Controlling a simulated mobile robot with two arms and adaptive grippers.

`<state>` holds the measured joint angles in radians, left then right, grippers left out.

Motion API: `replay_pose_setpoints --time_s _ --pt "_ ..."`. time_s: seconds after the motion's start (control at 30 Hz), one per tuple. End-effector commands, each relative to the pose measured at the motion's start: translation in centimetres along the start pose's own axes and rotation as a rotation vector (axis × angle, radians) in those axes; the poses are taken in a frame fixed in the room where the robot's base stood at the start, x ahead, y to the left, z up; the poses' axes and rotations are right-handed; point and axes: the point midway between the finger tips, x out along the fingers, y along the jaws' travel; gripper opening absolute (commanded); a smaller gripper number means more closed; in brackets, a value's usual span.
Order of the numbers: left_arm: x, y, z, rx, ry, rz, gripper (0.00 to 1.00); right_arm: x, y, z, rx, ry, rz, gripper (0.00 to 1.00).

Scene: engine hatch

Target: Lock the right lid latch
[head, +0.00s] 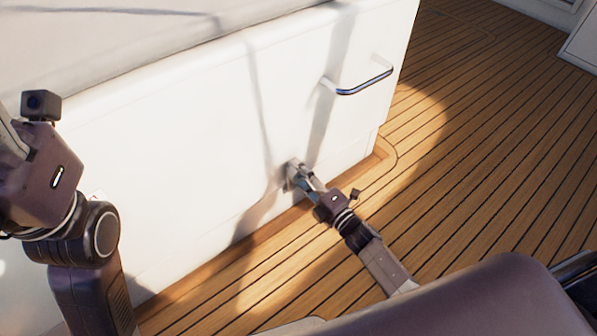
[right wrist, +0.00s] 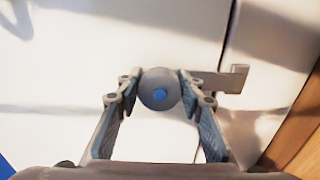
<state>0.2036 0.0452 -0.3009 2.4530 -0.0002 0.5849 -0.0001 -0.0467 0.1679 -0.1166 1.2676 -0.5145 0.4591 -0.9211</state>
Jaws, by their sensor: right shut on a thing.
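The right lid latch (right wrist: 217,82) is a round grey knob with a blue centre and a flat bar with a raised end tab. In the right wrist view the bar points right and crosses the dark seam between two white panels. My right gripper (right wrist: 160,90) is shut on the knob, one finger on each side. In the head view my right gripper (head: 299,178) meets the latch low on the white hatch front (head: 190,150) and mostly hides it. My left arm is at the left edge; only part of its gripper shows there, its fingertips cut off.
A metal handle (head: 360,83) sticks out of the white front, above and right of my right gripper. The wooden plank deck (head: 480,170) lies below and right, with open floor there. A white structure (head: 582,45) stands at the top right.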

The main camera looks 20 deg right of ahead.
Motion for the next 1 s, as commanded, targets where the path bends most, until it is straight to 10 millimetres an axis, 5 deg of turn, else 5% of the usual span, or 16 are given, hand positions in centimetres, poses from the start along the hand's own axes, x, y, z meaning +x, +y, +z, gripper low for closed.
replay_pose_setpoints --time_s 0.17,0.2,0.33,0.7,1.0 --pt "0.0 0.0 0.0 0.0 -0.001 0.0 0.52 0.0 -0.1 0.0 0.002 0.0 -0.002 0.11" --pt "0.0 0.0 0.0 0.0 -0.001 0.0 0.52 0.0 -0.1 0.0 0.002 0.0 -0.002 0.39" --pt "0.0 0.0 0.1 0.0 -0.002 0.001 0.52 0.0 -0.1 0.0 0.001 0.0 -0.002 0.52" --pt "-0.1 0.0 0.1 0.002 -0.006 0.004 0.52 -0.6 -0.1 0.0 0.0 -0.001 -0.001 0.52" --pt "-0.1 0.0 0.1 0.001 -0.003 0.002 0.52 -5.7 -0.2 -0.1 0.0 0.0 -0.004 0.52"
